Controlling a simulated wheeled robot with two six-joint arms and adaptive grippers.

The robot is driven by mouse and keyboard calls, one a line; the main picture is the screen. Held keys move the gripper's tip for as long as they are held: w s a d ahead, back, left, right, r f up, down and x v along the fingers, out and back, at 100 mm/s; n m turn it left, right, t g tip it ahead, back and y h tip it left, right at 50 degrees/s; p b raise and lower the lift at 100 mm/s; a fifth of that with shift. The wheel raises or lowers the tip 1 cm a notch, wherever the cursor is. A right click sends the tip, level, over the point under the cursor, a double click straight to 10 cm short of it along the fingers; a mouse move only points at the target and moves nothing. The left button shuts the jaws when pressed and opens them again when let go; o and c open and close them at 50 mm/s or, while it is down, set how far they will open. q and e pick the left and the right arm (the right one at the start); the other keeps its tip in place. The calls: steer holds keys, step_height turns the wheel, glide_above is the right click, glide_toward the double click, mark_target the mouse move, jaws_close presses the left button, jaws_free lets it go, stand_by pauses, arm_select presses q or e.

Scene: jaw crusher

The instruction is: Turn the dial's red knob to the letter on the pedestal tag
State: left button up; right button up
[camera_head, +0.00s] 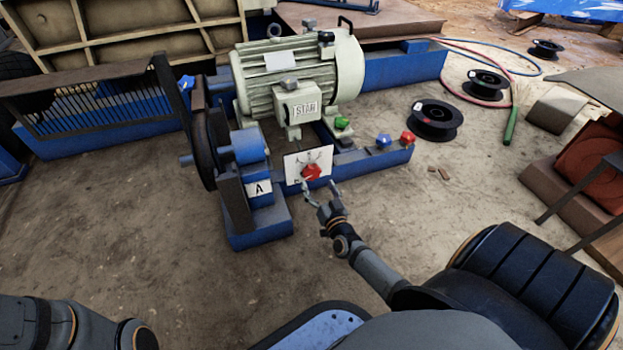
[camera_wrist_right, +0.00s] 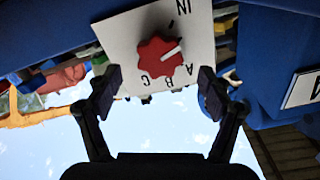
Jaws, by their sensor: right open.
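The red knob (camera_head: 312,171) sits on a white dial plate (camera_head: 293,164) on the front of the blue machine base. In the right wrist view the knob (camera_wrist_right: 158,58) has a white pointer line aimed right and slightly up. The letters A, B and C show along the plate's lower edge there; the pointer is on none of them. The pedestal tag (camera_head: 259,189), left of the dial, reads A. My right gripper (camera_head: 321,187) is open and empty just in front of the knob, its fingers apart on either side of it, not visibly touching. My left gripper is out of view.
A pale green motor (camera_head: 300,75) stands above the dial. Green (camera_head: 342,124), blue (camera_head: 383,140) and second red (camera_head: 407,137) knobs sit on the base to the right. Black spools (camera_head: 436,120) lie farther right. The dirt floor at left front is clear.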

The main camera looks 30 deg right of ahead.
mark_target(313, 175)
steer(key=b+x, duration=0.1)
steer(key=x, duration=0.1)
steer(key=b+x, duration=0.1)
steer(key=x, duration=0.2)
steer(key=shift+f, duration=0.2)
steer(key=shift+w+d+r, duration=0.15)
steer(key=shift+w+r, duration=0.05)
steer(key=shift+w, duration=0.25)
steer(key=c, duration=1.2)
